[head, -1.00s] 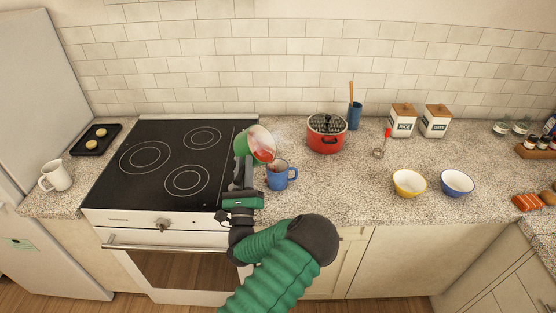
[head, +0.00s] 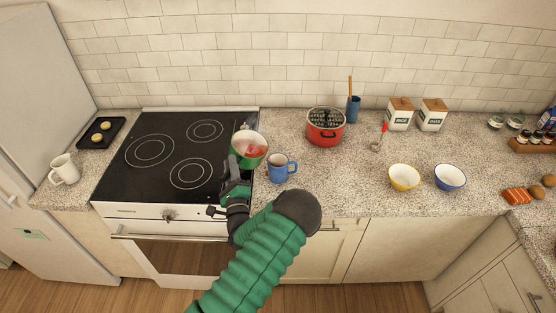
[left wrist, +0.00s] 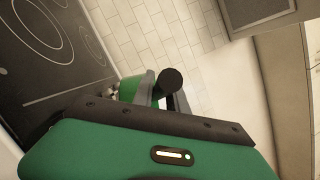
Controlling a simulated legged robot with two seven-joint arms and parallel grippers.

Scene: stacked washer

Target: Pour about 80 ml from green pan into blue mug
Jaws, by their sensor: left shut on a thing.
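The green pan (head: 239,153) is above the right edge of the stove, nearly upright with a slight tilt. Red liquid shows inside it. My left gripper (head: 236,178) is shut on the pan, on its near side. In the left wrist view, part of the green pan (left wrist: 128,88) and a dark handle show beyond the gripper (left wrist: 160,112). The blue mug (head: 279,172) stands upright on the counter just right of the pan, with a dark reddish content inside. No stream between them shows. My right gripper is not in view.
The black stovetop (head: 150,175) is bare. A red pot (head: 325,133) stands behind and right of the mug. A yellow bowl (head: 404,184) and a blue bowl (head: 449,184) stand farther right. A white mug (head: 64,170) is at the far left.

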